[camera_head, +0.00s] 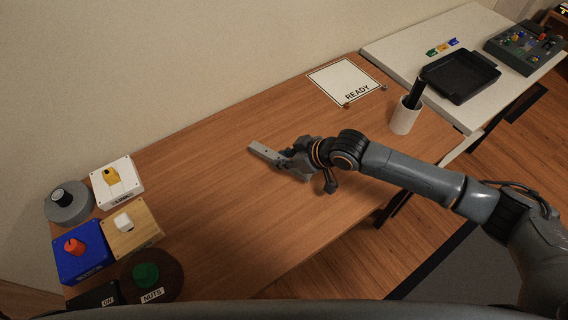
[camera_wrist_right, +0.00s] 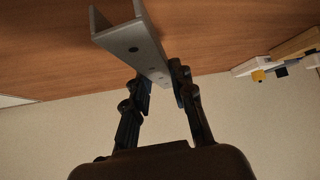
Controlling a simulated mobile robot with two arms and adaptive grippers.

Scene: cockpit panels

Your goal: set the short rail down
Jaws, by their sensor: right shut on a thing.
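The short rail (camera_head: 264,152) is a grey metal channel with small holes. My right gripper (camera_head: 289,158) is shut on it near the middle of the wooden table (camera_head: 205,165). In the right wrist view the rail (camera_wrist_right: 136,42) runs between the two fingers of the right gripper (camera_wrist_right: 162,92), with its open channel end pointing away from the gripper. The rail is close over the table top; I cannot tell whether it touches the wood. My left gripper is not in view.
Switch and knob panels, among them a blue one (camera_head: 81,252) and a white one (camera_head: 117,181), stand at the table's left end. A READY mat (camera_head: 345,82) lies at the back right, with a white cup (camera_head: 404,118) nearby. The table around the rail is clear.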

